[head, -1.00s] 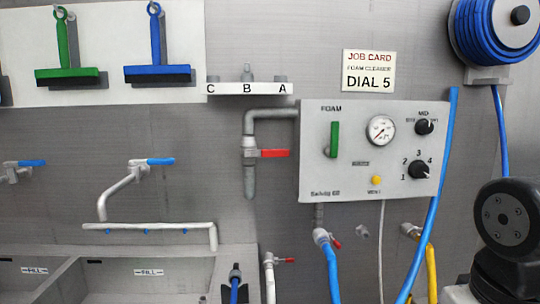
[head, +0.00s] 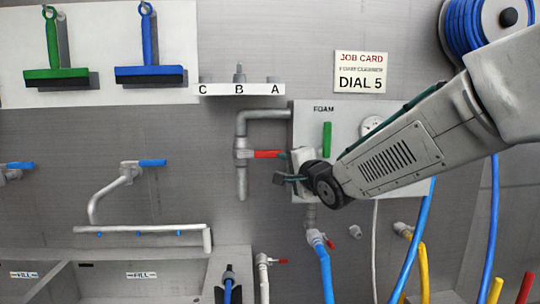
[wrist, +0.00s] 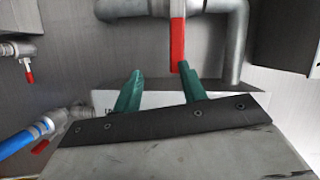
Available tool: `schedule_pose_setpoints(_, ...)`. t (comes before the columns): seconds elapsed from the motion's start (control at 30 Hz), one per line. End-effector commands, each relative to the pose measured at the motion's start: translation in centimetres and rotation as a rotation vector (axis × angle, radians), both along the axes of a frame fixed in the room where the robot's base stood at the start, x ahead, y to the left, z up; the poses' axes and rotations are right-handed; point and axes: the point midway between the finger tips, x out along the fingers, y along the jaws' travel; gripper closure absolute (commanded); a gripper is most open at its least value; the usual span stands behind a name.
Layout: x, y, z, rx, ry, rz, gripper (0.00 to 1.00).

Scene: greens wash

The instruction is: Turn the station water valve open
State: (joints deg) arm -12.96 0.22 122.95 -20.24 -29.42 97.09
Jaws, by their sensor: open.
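The water valve's red lever (head: 268,154) sits on the grey pipe (head: 241,182) left of the foam panel. The lever points right, level and crosswise to the upright pipe. My gripper (head: 283,168) is open at the lever's free end, in front of the panel's left edge. In the wrist view the red lever (wrist: 177,42) runs towards my green fingers, and its end is close to the tip of the right finger. The space between my fingers (wrist: 160,76) looks empty. I cannot tell whether the finger touches the lever.
My arm covers much of the foam panel (head: 308,123); its green handle (head: 327,139) still shows. Below are a smaller red-handled tap (head: 264,268) and a blue hose (head: 326,274). A sink (head: 105,280) stands at lower left.

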Motion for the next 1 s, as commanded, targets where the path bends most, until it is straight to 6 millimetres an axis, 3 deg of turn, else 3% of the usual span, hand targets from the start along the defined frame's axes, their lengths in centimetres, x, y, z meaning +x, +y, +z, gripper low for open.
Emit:
schedule_pose_setpoints(0.1, -0.2, 0.6, 1.8, 0.145, -0.028, 0.022, 0.58)
schedule_pose_setpoints(0.2, 0.0, 0.7, 2.0, 0.191, -0.019, 0.025, 0.58)
schedule_pose_setpoints(0.7, 6.2, 3.5, 1.9, 0.194, -0.015, 0.022, 0.58)
schedule_pose_setpoints(1.0, 6.9, 3.8, 2.0, 0.194, -0.015, 0.021, 0.58)
